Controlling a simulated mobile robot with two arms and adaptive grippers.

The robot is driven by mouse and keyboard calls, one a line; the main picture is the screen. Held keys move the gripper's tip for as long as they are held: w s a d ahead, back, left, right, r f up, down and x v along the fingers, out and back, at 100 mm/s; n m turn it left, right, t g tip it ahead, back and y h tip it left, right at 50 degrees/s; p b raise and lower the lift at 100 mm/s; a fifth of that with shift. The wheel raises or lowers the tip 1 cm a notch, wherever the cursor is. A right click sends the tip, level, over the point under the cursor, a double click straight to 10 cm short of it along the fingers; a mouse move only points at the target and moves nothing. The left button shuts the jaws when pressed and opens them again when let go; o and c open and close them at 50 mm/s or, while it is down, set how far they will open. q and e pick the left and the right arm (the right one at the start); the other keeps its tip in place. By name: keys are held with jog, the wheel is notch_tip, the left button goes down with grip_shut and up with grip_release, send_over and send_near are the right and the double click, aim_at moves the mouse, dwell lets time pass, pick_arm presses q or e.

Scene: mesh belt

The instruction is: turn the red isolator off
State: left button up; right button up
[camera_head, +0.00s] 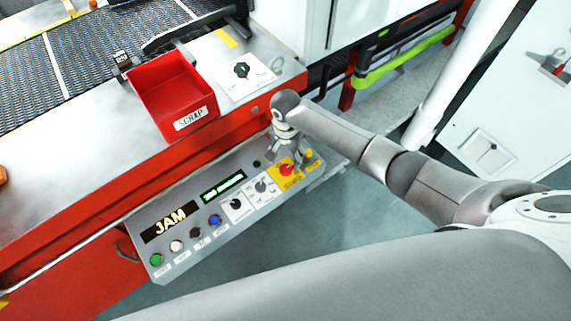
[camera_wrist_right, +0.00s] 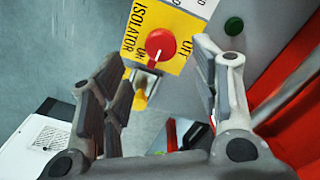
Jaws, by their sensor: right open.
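The red isolator knob (camera_head: 287,169) sits on a yellow plate at the right end of the sloped control panel. In the right wrist view the knob (camera_wrist_right: 161,45) is round and red, with a white line pointing toward the ON mark; the OFF lettering is to its right. My right gripper (camera_head: 285,146) hangs over the panel just behind the knob. In the wrist view its two fingers (camera_wrist_right: 163,62) are spread apart, with the knob showing beyond and between their tips. I cannot tell whether they touch it. My left gripper is not in view.
The control panel (camera_head: 165,259) also carries a lit JAM display (camera_head: 171,222), several coloured buttons and two black selectors. A yellow-topped part (camera_wrist_right: 140,98) is close to the knob.

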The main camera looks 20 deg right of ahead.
aim_at(286, 168)
jog(key=shift+w+f, duration=0.1)
jog(key=shift+f, duration=3)
jog(key=c, duration=1)
